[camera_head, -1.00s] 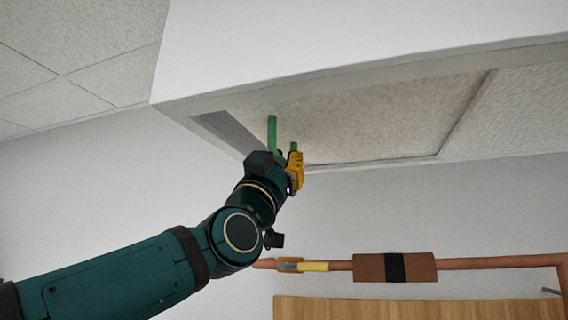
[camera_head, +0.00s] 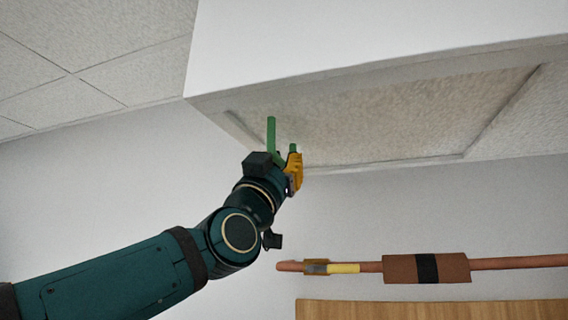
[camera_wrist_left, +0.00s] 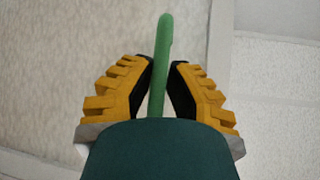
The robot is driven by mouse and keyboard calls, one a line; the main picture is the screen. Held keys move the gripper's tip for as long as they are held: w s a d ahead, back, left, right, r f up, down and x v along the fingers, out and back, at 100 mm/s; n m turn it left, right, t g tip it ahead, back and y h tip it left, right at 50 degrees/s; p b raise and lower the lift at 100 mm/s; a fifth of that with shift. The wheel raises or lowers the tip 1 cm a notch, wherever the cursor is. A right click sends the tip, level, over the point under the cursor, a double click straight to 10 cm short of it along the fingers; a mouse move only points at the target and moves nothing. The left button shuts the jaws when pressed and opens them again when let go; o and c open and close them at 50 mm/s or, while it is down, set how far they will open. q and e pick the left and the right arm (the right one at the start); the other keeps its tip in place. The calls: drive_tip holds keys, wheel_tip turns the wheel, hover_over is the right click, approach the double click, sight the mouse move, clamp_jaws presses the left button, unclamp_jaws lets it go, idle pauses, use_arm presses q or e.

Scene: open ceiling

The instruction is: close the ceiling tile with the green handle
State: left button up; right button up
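The ceiling tile (camera_head: 400,115) is a speckled beige panel in a pale frame under a white soffit. It lies close to level with its frame, with a narrow recessed strip along its left edge. The green handle (camera_head: 271,132) is at the tile's left part, partly hidden by my left gripper (camera_head: 293,170). In the left wrist view, the green handle (camera_wrist_left: 164,38) runs between the yellow fingers of the left gripper (camera_wrist_left: 163,66). My right gripper is not in view.
A copper pipe (camera_head: 520,263) with a brown sleeve (camera_head: 390,268) and a yellow band runs along the wall below the tile. A wooden panel (camera_head: 430,310) is under it. Other ceiling tiles (camera_head: 85,40) are at upper left. The wall around my arm is clear.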

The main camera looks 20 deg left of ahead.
use_arm(q)
drive_tip(key=o, duration=0.3)
drive_tip(key=shift+a+r, duration=0.1)
drive_tip(key=shift+a, duration=0.2)
drive_tip(key=v, duration=1.2)
